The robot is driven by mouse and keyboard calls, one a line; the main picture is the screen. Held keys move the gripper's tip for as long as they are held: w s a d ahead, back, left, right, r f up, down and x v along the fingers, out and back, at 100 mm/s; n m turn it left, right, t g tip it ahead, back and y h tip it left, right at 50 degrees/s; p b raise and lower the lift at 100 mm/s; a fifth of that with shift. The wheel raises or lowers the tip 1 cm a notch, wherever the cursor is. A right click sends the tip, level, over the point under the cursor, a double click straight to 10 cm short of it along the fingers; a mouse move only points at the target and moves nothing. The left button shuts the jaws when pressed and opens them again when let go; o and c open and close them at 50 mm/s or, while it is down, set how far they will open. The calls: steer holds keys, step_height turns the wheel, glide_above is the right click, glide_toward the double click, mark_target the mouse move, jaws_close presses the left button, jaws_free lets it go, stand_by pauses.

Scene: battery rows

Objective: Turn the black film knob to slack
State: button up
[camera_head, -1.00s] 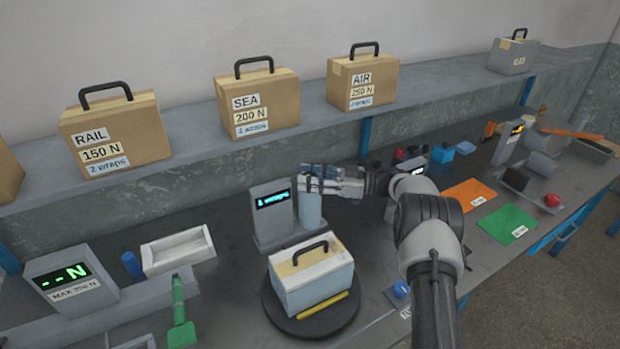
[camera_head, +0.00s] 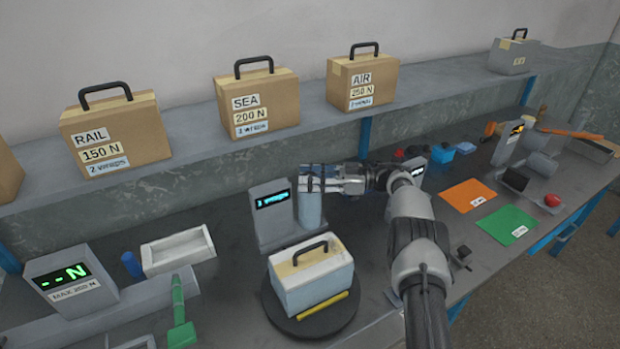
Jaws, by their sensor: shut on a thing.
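A pale blue film roll (camera_head: 311,212) stands upright beside a grey post with a lit display (camera_head: 271,201). The display reads a number of wraps, with the digit hard to make out. My gripper (camera_head: 312,181) is at the top of the roll, reaching in from the right, and is shut. The black film knob is hidden between its fingers, so its setting cannot be read. A pale wrapped case (camera_head: 313,282) with a black handle stands on a round black turntable (camera_head: 285,322) in front of the roll.
A force readout (camera_head: 70,280), a white tray (camera_head: 178,250) and a green-handled tool (camera_head: 180,312) are at the left. Orange (camera_head: 467,195) and green (camera_head: 507,224) mats lie at the right. Labelled cases stand on the shelf (camera_head: 200,133) behind.

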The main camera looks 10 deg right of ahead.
mark_target(310, 175)
steer(key=shift+a, duration=0.1)
steer(key=o, duration=1.1)
step_height(310, 175, up, 10)
steer(key=shift+r, duration=0.1)
